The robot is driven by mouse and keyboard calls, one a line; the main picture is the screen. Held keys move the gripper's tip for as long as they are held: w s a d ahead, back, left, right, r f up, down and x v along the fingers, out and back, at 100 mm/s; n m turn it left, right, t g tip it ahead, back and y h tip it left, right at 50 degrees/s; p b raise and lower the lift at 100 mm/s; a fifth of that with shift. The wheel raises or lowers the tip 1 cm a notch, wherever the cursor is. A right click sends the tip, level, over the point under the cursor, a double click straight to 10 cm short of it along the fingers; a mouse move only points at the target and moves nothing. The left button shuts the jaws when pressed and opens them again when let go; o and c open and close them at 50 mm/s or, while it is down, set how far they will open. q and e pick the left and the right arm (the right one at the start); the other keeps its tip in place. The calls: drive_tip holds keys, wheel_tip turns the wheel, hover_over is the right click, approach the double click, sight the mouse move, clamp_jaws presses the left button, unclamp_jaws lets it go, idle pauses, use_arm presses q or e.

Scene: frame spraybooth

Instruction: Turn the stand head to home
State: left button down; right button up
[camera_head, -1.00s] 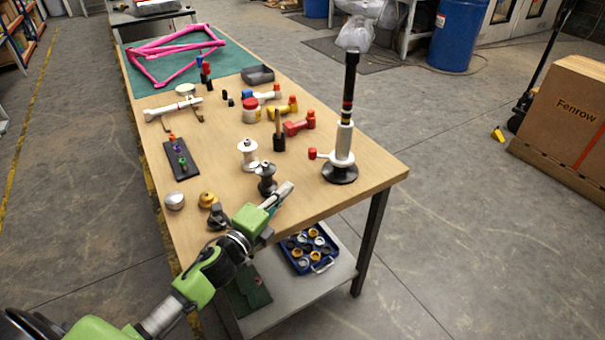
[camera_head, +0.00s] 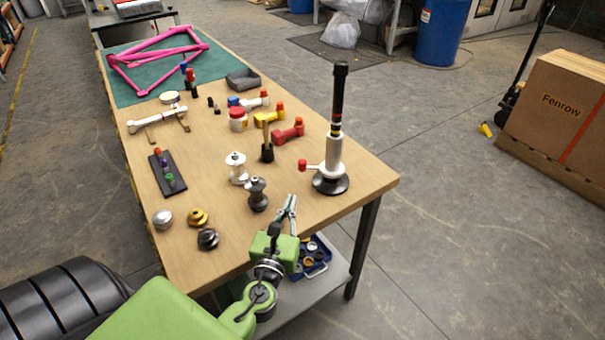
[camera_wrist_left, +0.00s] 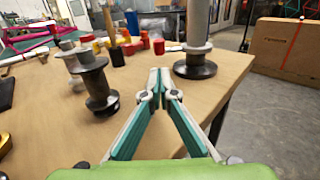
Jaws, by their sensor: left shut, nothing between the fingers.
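The stand (camera_head: 334,150) is upright near the right edge of the workbench, with a round black base, a white lower column and a black upper post. My left gripper (camera_head: 289,200) is at the bench's front edge, in front of and left of the stand, shut and empty. In the left wrist view its fingertips (camera_wrist_left: 159,70) meet; the stand's black base (camera_wrist_left: 195,68) is beyond them to the right, apart from them. My right gripper is not in view.
A dark spool (camera_head: 257,194) and a white spool (camera_head: 237,168) stand left of my gripper. Red, yellow and blue fittings sit behind. The pink frame (camera_head: 155,55) lies on a green mat far back. A blue tray (camera_head: 318,262) is on the lower shelf.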

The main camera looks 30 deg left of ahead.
sight(299, 169)
use_arm(q)
drive_tip(key=p+x, duration=0.1)
drive_tip(key=x, duration=0.9)
drive_tip(key=shift+w, duration=0.3)
drive_tip(key=shift+w+a, duration=0.35)
drive_tip(key=shift+a, duration=0.15)
drive_tip(key=shift+w+a, duration=0.15)
drive_tip(key=shift+a, duration=0.05)
drive_tip(key=shift+w+a, duration=0.9)
drive_tip(key=shift+w, duration=0.3)
drive_tip(key=shift+b+x, duration=0.45)
drive_tip(key=shift+x, duration=0.6)
drive_tip(key=shift+d+b+x, duration=0.25)
drive_tip(key=shift+b+x, duration=0.15)
drive_tip(key=shift+x, duration=0.85)
drive_tip(key=shift+w, duration=0.25)
drive_tip(key=shift+s, duration=0.1)
